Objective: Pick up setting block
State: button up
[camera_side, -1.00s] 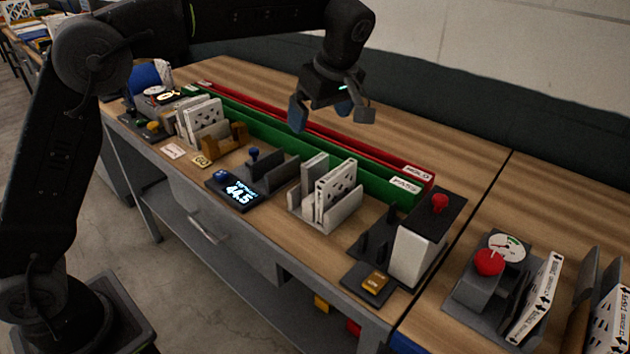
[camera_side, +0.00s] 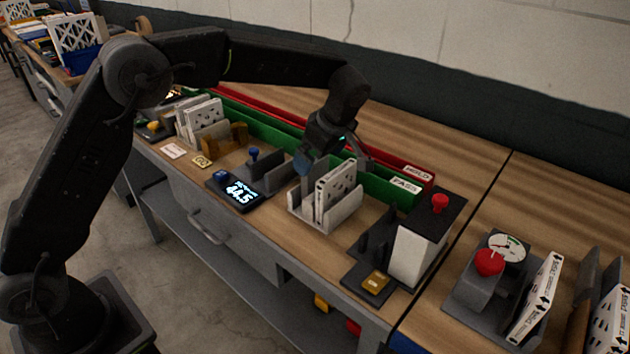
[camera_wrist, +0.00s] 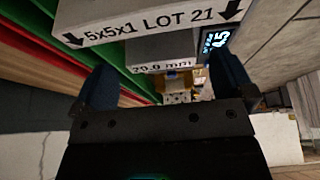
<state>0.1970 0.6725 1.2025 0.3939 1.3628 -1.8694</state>
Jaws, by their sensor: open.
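My gripper (camera_side: 332,162) is open and empty, pointing down low over the rack. Its fingers also show in the wrist view (camera_wrist: 165,85); contact with the block cannot be told.
Green (camera_side: 375,186) and red (camera_side: 400,162) long bins run close behind the rack. A display reading 44.5 (camera_side: 238,190) lies to the left. A black-and-white station with a red knob (camera_side: 440,203) stands to the right. Other boxes (camera_side: 203,118) stand far left.

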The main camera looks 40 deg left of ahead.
aim_at(315, 181)
jog(key=x, duration=0.4)
jog(key=shift+a+f, duration=0.1)
jog(key=shift+a, duration=0.05)
jog(key=shift+c, duration=0.2)
